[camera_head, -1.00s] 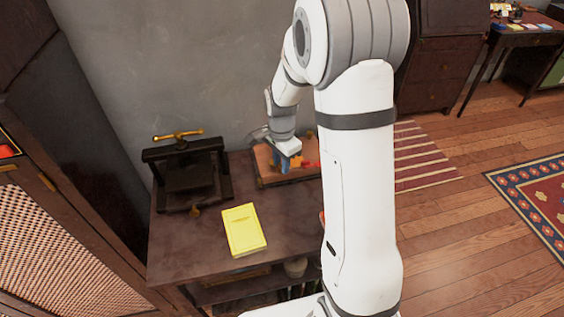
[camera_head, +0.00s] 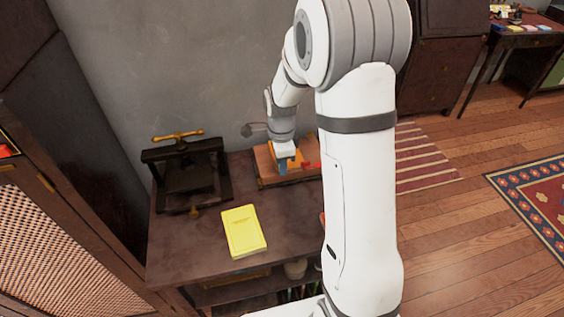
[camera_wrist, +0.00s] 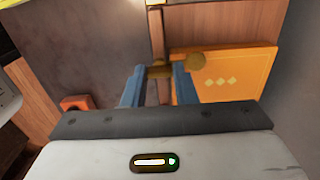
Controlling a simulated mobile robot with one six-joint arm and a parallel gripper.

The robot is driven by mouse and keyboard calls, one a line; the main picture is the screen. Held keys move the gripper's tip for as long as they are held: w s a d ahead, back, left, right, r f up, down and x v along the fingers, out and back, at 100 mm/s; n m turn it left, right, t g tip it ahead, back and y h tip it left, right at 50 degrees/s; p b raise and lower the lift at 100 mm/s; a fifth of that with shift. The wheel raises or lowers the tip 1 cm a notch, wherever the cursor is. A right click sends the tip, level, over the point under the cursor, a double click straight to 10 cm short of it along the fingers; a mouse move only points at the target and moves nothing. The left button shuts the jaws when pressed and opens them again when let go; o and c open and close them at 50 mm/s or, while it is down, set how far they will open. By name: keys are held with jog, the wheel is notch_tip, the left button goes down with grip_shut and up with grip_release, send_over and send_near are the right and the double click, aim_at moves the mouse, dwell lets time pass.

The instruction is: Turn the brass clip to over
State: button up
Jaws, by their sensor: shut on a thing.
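The brass clip (camera_wrist: 158,70) shows in the wrist view between my blue fingers, on a narrow upright wooden bar. My gripper (camera_wrist: 158,78) is shut on it, one finger on each side. In the head view my gripper (camera_head: 287,165) is over the wooden board (camera_head: 265,165) at the back of the table. The clip itself is too small and hidden to make out there.
An orange panel (camera_wrist: 235,75) with pale diamonds lies right of my fingers. A dark press (camera_head: 188,178) with a brass handle stands at the table's left. A yellow pad (camera_head: 243,231) lies in front. The table's (camera_head: 185,250) front left is bare.

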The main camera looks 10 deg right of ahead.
jog(key=o, duration=1)
notch_tip(320, 180, up, 8)
jog(key=shift+f, duration=0.1)
dwell(0.4)
